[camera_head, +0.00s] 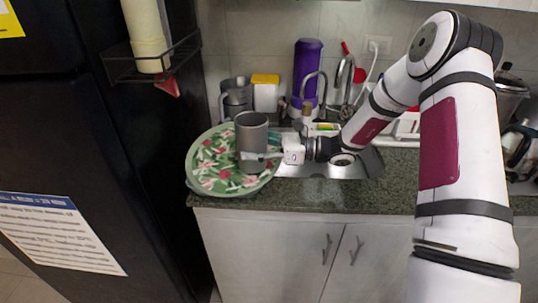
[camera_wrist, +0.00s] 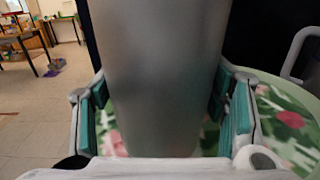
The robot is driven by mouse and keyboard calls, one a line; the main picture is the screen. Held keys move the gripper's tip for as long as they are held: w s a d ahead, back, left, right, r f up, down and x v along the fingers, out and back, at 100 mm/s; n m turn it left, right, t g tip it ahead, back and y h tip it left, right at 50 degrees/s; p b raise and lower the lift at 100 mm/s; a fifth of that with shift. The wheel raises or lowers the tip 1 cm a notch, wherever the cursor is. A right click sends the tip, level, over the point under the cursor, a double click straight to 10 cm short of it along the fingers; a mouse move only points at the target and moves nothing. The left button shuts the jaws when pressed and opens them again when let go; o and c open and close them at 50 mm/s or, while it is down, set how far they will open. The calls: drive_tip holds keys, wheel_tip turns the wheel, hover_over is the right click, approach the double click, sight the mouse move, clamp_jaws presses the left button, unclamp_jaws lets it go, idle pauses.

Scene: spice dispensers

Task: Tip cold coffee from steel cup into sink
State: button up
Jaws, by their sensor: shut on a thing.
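A grey steel cup (camera_head: 252,135) stands upright in my gripper (camera_head: 262,156), over the green floral tray at the left of the counter. The jaws are shut on it, with a teal pad on each side of the cup (camera_wrist: 155,80) in the wrist view. I cannot tell whether the cup touches the tray. Its inside and any coffee are hidden. The sink (camera_head: 305,170) lies to the right of the cup, partly covered by my arm. A curved faucet (camera_head: 322,85) rises behind it.
The round green floral tray (camera_head: 205,170) reaches the counter's left end, beside the black fridge (camera_head: 80,150). Another grey mug (camera_head: 236,95), a white container with a yellow top (camera_head: 266,92) and a purple bottle (camera_head: 307,65) stand behind. The granite counter front (camera_head: 400,190) is clear.

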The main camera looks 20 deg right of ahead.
sight(255, 135)
drive_tip(key=shift+w+d+r+m+y, duration=0.2)
drive_tip(key=shift+r+m, duration=0.3)
drive_tip(key=shift+m, duration=0.45)
drive_tip(key=shift+w+d+r+m+y, duration=0.15)
drive_tip(key=shift+r+m, duration=0.3)
drive_tip(key=shift+m, duration=0.5)
drive_tip(key=shift+w+f+m+t+b, duration=0.3)
drive_tip(key=shift+m+t+b, duration=0.1)
drive_tip(key=shift+m+b, duration=0.2)
drive_tip(key=shift+w+d+f+m+t+y+b, duration=0.1)
drive_tip(key=shift+w+d+m+t+y+b, duration=0.15)
drive_tip(key=shift+m, duration=0.4)
drive_tip(key=shift+w+d+f+m+t+b, duration=0.15)
drive_tip(key=shift+m+b, duration=0.15)
drive_tip(key=shift+m, duration=1.25)
drive_tip(key=shift+t, duration=0.3)
drive_tip(key=shift+s+a+r+m, duration=0.15)
drive_tip(key=shift+r+m, duration=0.5)
drive_tip(key=shift+m, duration=0.45)
drive_tip(key=shift+f+m+t, duration=0.15)
drive_tip(key=shift+m+t, duration=0.75)
drive_tip(key=shift+m, duration=1.3)
drive_tip(key=shift+w+d+f+m+t, duration=0.1)
drive_tip(key=shift+w+d+m+t, duration=0.45)
drive_tip(key=shift+m, duration=0.55)
